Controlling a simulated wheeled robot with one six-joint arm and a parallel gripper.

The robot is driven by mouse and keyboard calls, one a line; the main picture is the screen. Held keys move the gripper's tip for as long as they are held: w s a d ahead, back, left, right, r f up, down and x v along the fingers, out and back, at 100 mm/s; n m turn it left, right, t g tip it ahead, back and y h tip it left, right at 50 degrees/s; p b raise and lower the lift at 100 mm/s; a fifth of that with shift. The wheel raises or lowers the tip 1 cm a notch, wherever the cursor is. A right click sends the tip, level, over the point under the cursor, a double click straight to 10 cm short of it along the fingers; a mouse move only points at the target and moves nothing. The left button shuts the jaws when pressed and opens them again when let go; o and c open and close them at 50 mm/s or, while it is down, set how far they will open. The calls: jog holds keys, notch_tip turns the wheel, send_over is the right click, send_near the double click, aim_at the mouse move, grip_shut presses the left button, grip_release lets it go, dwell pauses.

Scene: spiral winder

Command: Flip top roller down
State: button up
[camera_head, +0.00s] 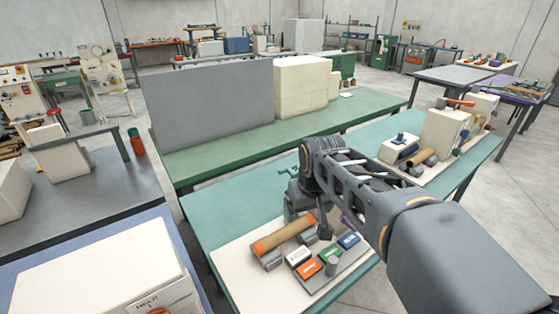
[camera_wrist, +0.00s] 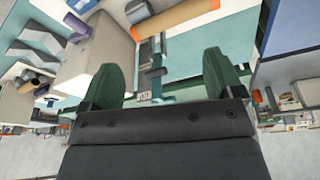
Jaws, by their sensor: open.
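The winder parts stand on a white board (camera_head: 228,256) on the near teal table in the head view. A tan tube (camera_head: 283,233) with an orange end lies there, with grey cylindrical pieces (camera_head: 271,260) close beside it. I cannot tell for sure which piece is the top roller. My gripper (camera_wrist: 165,72) shows two green fingers spread wide apart in the wrist view, with nothing held between them. In the head view my arm reaches over the board, and its wrist hides part of the area right of the tube.
A green bench with a grey panel (camera_head: 210,103) stands behind. More machines (camera_head: 443,129) occupy the table's right end. The table's left strip is bare.

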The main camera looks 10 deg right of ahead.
jog(key=shift+o, duration=1)
jog(key=w+r+p, duration=0.1)
jog(key=w+r, duration=0.3)
jog(key=w, duration=0.2)
jog(key=w+r+n+g+p, duration=0.1)
jog(key=w+r+p, duration=0.1)
jog(key=w+r, duration=0.2)
jog(key=w, duration=0.3)
jog(key=shift+w+r+n, duration=0.15)
jog(key=shift+r+n, duration=0.15)
jog(key=shift+r, duration=0.05)
jog(key=w+d+n+g+p, duration=0.1)
jog(key=w+n+g+p, duration=0.15)
jog(key=w, duration=0.75)
jog(key=shift+m+t, duration=0.25)
jog(key=shift+t, duration=0.1)
jog(key=f, duration=0.4)
jog(key=f+b, duration=0.1)
jog(key=f, duration=0.7)
jog(key=shift+w+d+f, duration=0.15)
jog(key=shift+w+f, duration=0.1)
jog(key=shift+f, duration=0.1)
jog(key=c, duration=1.2)
jog(key=shift+b, duration=0.35)
jog(key=shift+c, duration=0.4)
